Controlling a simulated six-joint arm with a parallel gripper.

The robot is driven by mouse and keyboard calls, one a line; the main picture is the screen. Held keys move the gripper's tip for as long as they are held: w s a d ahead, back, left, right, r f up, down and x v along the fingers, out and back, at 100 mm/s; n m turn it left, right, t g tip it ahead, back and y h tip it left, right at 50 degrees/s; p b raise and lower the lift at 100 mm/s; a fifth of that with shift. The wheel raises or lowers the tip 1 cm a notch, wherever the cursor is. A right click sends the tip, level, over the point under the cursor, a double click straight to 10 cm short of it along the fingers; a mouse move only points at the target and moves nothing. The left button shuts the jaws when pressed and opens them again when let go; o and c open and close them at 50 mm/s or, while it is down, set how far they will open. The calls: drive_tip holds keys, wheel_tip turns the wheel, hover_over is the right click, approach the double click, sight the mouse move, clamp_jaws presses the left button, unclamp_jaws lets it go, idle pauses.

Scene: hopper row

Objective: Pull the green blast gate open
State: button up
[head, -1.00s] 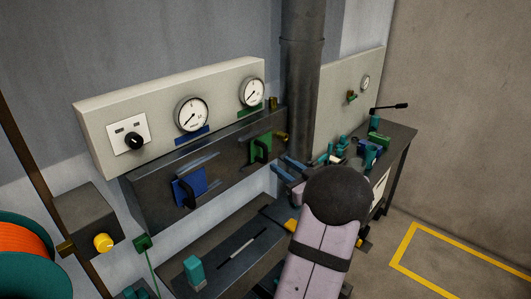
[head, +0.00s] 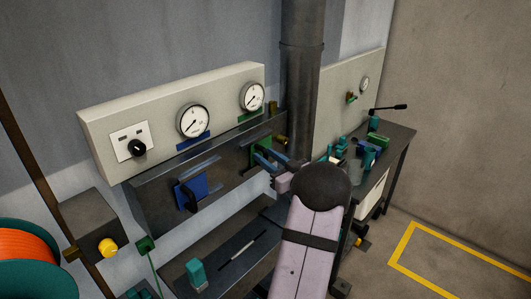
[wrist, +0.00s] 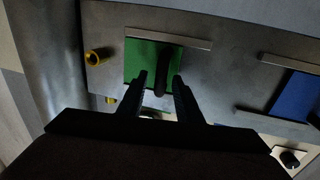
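The green blast gate (head: 264,144) is a flat green plate with a dark handle on the front of the dark hopper box. In the wrist view the green plate (wrist: 135,62) fills the upper middle, and its black curved handle (wrist: 163,72) stands out from it. My gripper (wrist: 162,88) is open, with one finger on each side of the handle's line. Whether the fingers touch the handle cannot be told. In the head view my gripper (head: 266,161) is at the green gate and covers part of the plate and the handle.
The blue gate (head: 190,192) sits left of the green one on the same box, and right of it in the wrist view (wrist: 296,96). A panel with gauges (head: 193,120) is above. A brass fitting (wrist: 97,57) sticks out beside the green gate. A cluttered bench (head: 398,140) is at right.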

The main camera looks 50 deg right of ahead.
drive_tip(key=shift+w+d, duration=0.1)
drive_tip(key=shift+w, duration=0.4)
clamp_jaws()
drive_tip(key=shift+a+b, duration=0.65)
drive_tip(key=shift+a, duration=2.45)
unclamp_jaws()
